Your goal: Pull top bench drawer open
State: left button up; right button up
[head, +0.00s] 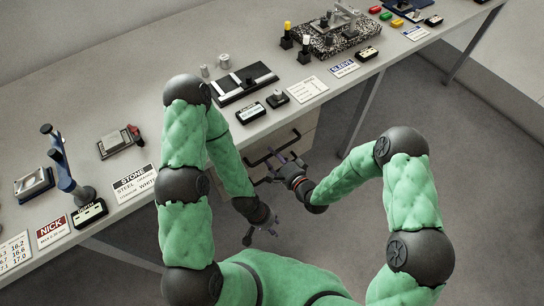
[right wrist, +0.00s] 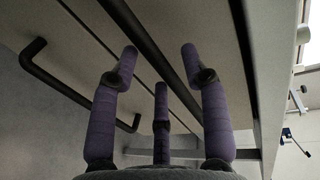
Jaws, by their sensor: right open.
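In the right wrist view, the top drawer front (right wrist: 215,45) shows a black bar handle (right wrist: 165,52). My right gripper (head: 274,166) is at the drawer handles. In its wrist view the purple fingers (right wrist: 158,65) are apart, with the top handle's bar running between them; contact cannot be told. The top drawer looks shut. My left gripper (head: 262,232) is low beside the bench, fingers spread, holding nothing visible.
A lower handle (right wrist: 85,88) lies to the left in the wrist view. The bench top (head: 180,75) above carries gauges, cards, a black tray (head: 245,84) and a stone block (head: 335,38). A bench leg (head: 362,110) stands right of the drawers. Floor at the right is clear.

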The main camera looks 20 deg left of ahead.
pick_arm(q)
jog(key=shift+f, duration=0.2)
pick_arm(e)
jog(key=shift+w+a+f, duration=0.15)
jog(key=shift+w+a, duration=0.3)
jog(key=shift+a, duration=0.1)
grip_shut()
